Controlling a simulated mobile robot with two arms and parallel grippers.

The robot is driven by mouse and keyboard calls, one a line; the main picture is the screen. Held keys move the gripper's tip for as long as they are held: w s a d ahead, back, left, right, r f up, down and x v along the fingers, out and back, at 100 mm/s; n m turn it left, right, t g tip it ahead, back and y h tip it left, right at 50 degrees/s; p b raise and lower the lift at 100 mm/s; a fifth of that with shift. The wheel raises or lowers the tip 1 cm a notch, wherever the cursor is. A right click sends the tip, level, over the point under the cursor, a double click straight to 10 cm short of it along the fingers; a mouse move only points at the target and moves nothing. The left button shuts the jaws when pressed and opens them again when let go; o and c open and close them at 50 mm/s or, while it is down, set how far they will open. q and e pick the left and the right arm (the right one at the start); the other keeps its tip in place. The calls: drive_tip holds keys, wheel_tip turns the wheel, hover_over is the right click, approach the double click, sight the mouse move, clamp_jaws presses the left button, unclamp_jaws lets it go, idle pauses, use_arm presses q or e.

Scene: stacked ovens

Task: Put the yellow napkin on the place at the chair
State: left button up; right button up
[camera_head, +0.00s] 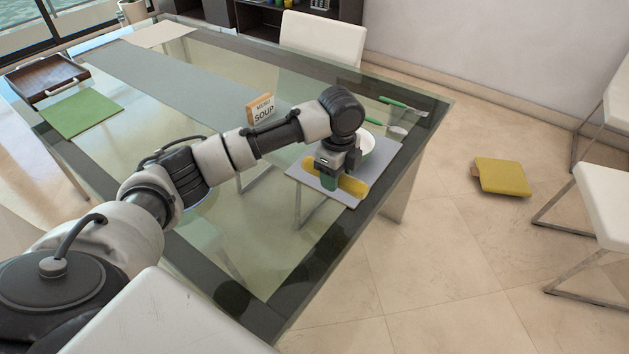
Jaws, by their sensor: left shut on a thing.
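The yellow napkin (353,187) is a narrow folded strip at the near right part of the glass table. My left gripper (330,180) points down over it and is shut on it. The napkin is low over a grey placemat (346,199); I cannot tell whether it touches the mat. A white bowl (367,145) is partly hidden behind the gripper. A white chair (322,38) stands at the far side, and another white chair back (165,322) is at the near edge. My right gripper is out of view.
A menu sign (262,108) stands on the table behind my forearm. Green-handled cutlery (402,106) lies beyond the bowl. A green mat (82,113) and brown tray (46,78) are at the left. A yellow object (502,177) lies on the floor near white chairs (606,195).

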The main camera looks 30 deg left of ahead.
use_arm(q)
hover_over(303, 203)
wheel_tip(303, 203, down, 5)
drive_tip(key=shift+w+r, duration=0.1)
drive_tip(key=shift+f, duration=1.9)
drive_tip(key=shift+f, duration=0.15)
drive_tip(key=o, duration=0.9)
drive_tip(key=shift+o, duration=0.2)
wheel_tip(303, 203, up, 12)
drive_tip(key=shift+r, duration=0.2)
drive_tip(key=shift+f, duration=0.1)
